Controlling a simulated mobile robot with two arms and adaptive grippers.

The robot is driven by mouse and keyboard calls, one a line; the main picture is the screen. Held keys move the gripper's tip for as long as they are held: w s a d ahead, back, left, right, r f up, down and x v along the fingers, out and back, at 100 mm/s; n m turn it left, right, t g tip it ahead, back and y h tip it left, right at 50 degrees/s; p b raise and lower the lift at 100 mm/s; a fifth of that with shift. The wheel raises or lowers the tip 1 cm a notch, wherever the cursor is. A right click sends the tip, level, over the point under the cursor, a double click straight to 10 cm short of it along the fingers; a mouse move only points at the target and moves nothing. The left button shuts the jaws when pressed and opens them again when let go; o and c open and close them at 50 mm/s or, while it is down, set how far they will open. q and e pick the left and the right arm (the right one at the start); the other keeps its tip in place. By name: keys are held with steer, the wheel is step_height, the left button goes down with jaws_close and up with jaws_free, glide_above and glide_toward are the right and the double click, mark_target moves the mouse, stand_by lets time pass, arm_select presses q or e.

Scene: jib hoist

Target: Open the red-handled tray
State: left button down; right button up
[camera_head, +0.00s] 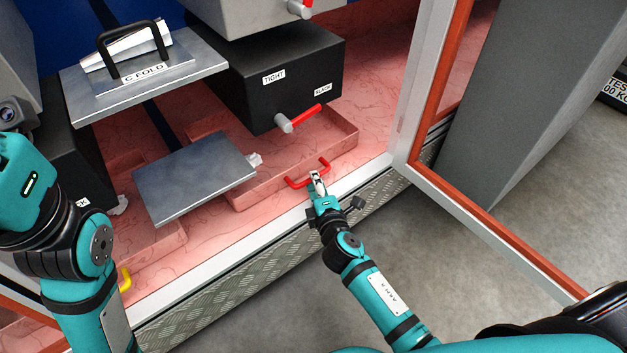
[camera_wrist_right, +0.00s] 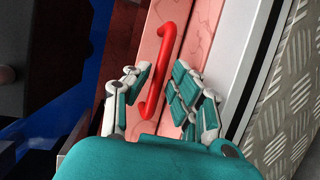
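The red-handled tray (camera_head: 283,180) is a pink marbled tray at the front of the cabinet floor, under the black box. Its red handle (camera_head: 307,174) is on the front wall; in the right wrist view the red handle (camera_wrist_right: 166,72) runs between the fingers. My right gripper (camera_head: 318,178) is at the handle in the head view. In the right wrist view the right gripper (camera_wrist_right: 158,95) is open, its fingers apart on either side of the handle. My left arm is at the left edge of the head view; its fingers are not visible.
A grey plate (camera_head: 193,178) lies left of the tray. A yellow handle (camera_head: 125,279) is lower left. An open door frame (camera_head: 500,237) stands at right.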

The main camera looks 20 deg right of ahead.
steer(key=shift+w+f, duration=0.25)
steer(key=shift+w, duration=0.95)
jaws_close()
